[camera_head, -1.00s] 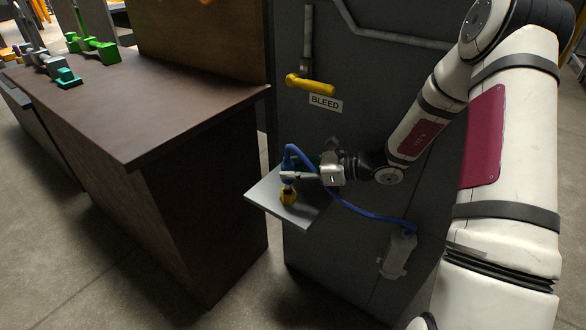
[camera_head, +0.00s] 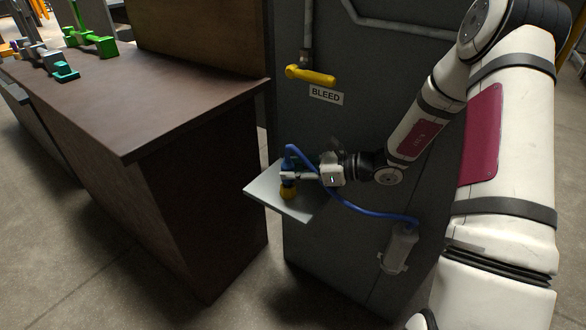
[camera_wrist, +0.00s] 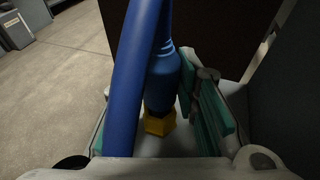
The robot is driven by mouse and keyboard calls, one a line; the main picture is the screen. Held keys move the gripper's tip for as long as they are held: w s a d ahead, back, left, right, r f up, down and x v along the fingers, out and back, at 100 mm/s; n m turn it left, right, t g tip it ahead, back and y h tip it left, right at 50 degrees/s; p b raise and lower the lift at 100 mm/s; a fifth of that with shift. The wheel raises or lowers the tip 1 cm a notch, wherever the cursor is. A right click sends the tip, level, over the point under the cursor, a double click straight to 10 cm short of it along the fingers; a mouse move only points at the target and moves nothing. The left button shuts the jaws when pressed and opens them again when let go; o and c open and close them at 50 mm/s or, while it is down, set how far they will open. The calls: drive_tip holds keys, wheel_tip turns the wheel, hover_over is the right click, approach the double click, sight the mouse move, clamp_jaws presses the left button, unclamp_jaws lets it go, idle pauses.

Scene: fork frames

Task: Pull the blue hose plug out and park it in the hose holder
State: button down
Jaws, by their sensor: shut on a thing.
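The blue hose plug (camera_head: 288,182) stands roughly upright above the yellow socket (camera_head: 289,193) on the grey shelf. My gripper (camera_head: 294,176) is shut on the plug from the right. In the wrist view the plug (camera_wrist: 164,78) lies between my gripper's fingers (camera_wrist: 160,112), with the yellow socket (camera_wrist: 158,125) just below and a dark band between them. I cannot tell how deep the plug sits. The blue hose (camera_head: 352,207) loops over the plug and runs right to a pale cylinder in a bracket (camera_head: 399,250), possibly the hose holder, on the dark cabinet.
The grey shelf (camera_head: 270,200) juts out from the dark cabinet (camera_head: 320,245). A yellow lever (camera_head: 312,75) and a BLEED label (camera_head: 326,95) are above. A brown workbench (camera_head: 170,110) with green and teal items stands left. Bare floor shows in front.

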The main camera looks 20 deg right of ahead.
drive_tip(key=shift+f+b, duration=0.4)
drive_tip(key=shift+f, duration=0.25)
drive_tip(key=c, duration=1.2)
unclamp_jaws()
drive_tip(key=shift+o, duration=0.2)
wheel_tip(320, 180, up, 10)
drive_tip(key=shift+r, duration=0.1)
drive_tip(key=shift+a, duration=0.1)
